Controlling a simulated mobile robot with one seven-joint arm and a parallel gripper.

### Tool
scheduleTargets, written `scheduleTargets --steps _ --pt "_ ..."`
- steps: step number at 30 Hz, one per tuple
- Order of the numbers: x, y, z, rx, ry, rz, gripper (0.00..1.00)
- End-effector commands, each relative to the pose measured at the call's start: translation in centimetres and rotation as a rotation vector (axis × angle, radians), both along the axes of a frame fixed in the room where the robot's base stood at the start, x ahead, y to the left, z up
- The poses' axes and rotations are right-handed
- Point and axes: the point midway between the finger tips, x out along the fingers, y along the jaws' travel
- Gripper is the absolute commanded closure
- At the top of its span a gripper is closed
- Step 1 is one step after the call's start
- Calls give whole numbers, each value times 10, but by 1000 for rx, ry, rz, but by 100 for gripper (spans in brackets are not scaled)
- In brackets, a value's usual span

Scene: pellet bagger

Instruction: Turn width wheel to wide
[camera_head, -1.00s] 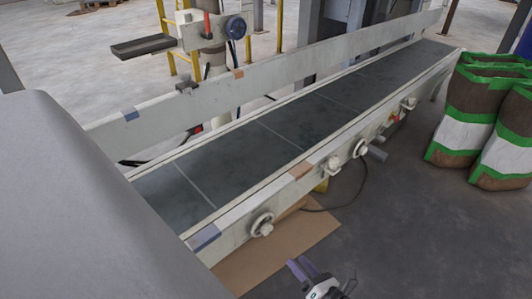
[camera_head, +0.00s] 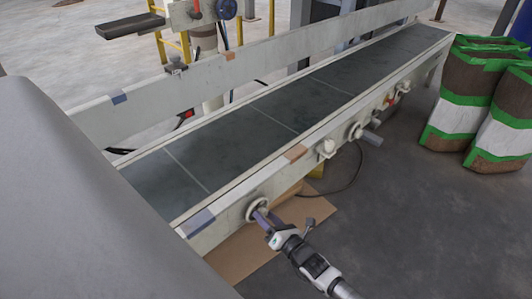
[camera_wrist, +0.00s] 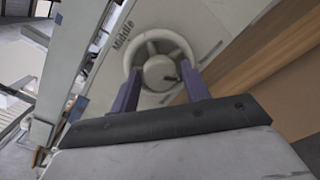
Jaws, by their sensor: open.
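A pale handwheel (camera_head: 256,208) with spokes and a round hub sits on the near side panel of the conveyor. It fills the upper middle of the wrist view (camera_wrist: 160,62), with the word "Middle" on the panel at its upper left. A small dark mark shows on its hub. My gripper (camera_head: 262,216) is open at this wheel. In the wrist view its two purple fingers (camera_wrist: 160,82) stand apart, one on each side of the hub, overlapping the lower rim. I cannot tell if they touch it. No word "width" or "wide" is readable.
More knobs (camera_head: 327,147) run along the same conveyor side (camera_head: 296,152) to the right. A brown cardboard sheet (camera_head: 290,228) lies on the floor below. Green, white and brown sacks (camera_head: 455,118) stand at the right.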

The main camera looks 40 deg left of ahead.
Motion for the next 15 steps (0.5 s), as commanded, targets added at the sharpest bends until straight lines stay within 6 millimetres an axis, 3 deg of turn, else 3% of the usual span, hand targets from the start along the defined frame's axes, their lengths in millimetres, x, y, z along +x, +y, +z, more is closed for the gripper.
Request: scheduleTargets --steps 10,15 --pt "1 4 0 -1 1 0 55" --pt "1 3 0 -1 1 0 77"
